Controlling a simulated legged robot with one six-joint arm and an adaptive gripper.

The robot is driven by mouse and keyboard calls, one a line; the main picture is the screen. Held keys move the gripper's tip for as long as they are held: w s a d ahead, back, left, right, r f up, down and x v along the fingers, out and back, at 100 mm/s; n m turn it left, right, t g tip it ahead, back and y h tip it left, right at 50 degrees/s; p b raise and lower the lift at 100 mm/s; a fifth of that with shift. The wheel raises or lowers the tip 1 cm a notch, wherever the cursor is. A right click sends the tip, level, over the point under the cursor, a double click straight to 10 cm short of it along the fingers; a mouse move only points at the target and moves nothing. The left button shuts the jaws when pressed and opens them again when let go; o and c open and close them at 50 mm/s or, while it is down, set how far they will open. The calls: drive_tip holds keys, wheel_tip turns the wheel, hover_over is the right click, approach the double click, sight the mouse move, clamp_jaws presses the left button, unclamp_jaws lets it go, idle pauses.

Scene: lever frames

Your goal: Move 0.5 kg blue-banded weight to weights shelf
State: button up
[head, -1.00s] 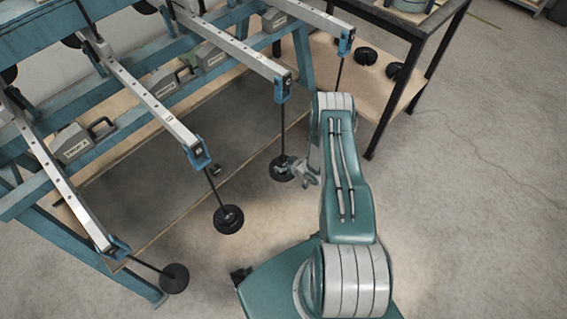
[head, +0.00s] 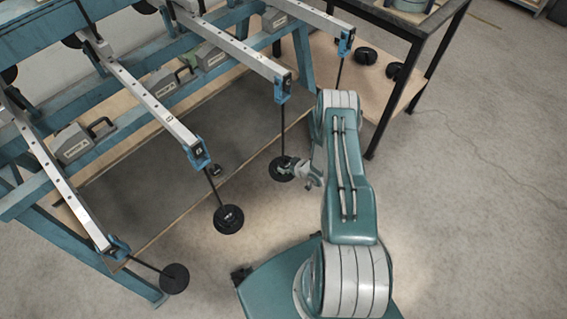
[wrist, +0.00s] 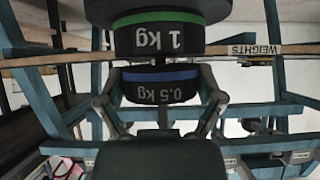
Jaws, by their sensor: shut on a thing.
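The 0.5 kg blue-banded weight (wrist: 160,92) is a black disc, centred in the wrist view with its label facing the camera. My gripper (wrist: 160,80) is shut on it, one finger on each side. The larger 1 kg green-banded weight (wrist: 158,36) is just above it in that picture, very close to it; I cannot tell whether they touch. In the head view, my gripper (head: 291,168) is at the dark weights (head: 280,168) at the bottom of a hanging rod, where labels are unreadable. The wooden weights shelf (head: 412,88) is at upper right; a WEIGHTS label (wrist: 254,49) shows in the wrist view.
Black weights (head: 366,55) lie on the shelf, under a dark tabletop (head: 400,18). Other rods hang from the blue lever frame, one with a weight (head: 228,219), another at lower left (head: 174,278). Open floor (head: 470,210) lies to the right.

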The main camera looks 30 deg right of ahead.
drive_tip(key=shift+s+d, duration=0.3)
drive_tip(key=shift+s, duration=0.5)
drive_tip(key=shift+s+d, duration=0.25)
drive_tip(key=shift+s, duration=0.5)
drive_tip(key=shift+s+d, duration=0.3)
drive_tip(key=shift+s, duration=0.5)
drive_tip(key=shift+r, duration=0.1)
